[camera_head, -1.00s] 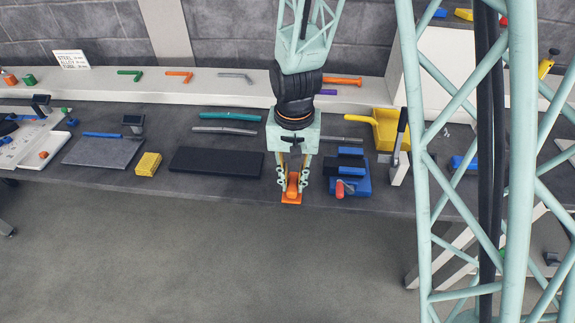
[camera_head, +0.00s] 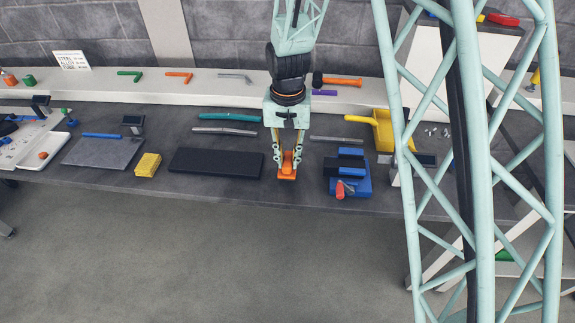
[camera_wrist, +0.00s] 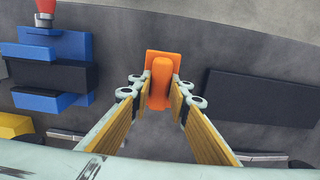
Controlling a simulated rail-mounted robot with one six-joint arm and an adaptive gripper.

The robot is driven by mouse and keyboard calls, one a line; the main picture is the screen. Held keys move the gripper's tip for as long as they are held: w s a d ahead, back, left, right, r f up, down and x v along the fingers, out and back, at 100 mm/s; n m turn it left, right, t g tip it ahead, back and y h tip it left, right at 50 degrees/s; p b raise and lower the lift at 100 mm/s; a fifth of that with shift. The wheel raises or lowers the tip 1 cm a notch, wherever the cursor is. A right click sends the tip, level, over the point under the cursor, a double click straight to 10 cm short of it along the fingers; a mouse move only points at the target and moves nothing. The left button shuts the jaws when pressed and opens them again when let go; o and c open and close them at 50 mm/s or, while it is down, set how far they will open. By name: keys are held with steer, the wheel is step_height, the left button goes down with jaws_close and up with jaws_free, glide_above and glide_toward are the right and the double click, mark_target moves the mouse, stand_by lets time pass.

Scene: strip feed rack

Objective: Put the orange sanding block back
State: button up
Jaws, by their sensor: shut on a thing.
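The orange sanding block (camera_head: 287,171) has a flat base and a raised grip. My gripper (camera_head: 287,160) is shut on its raised grip, at the front part of the bench. In the wrist view the orange sanding block (camera_wrist: 161,72) sits between my gripper's (camera_wrist: 160,92) yellowish finger pads. I cannot tell whether its base touches the bench top. The dark flat pad (camera_head: 215,162) lies just left of it in the head view, and on the right in the wrist view (camera_wrist: 262,98). The blue vise-like fixture (camera_head: 348,175) with a red knob stands to its right.
A yellow block (camera_head: 148,164) and a grey plate (camera_head: 103,152) lie further left. Teal and grey strips lie behind the dark pad. A yellow dustpan (camera_head: 383,130) is back right. A white ledge (camera_head: 190,90) runs along the wall. The bench's front edge is close.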

mark_target(287, 165)
steer(key=shift+w, duration=0.1)
steer(key=shift+w, duration=0.25)
steer(key=shift+w+f, duration=0.1)
steer(key=shift+f, duration=0.3)
steer(key=shift+f+b, duration=0.35)
steer(key=shift+f, duration=1.05)
steer(key=shift+f, duration=0.15)
steer(key=o, duration=0.8)
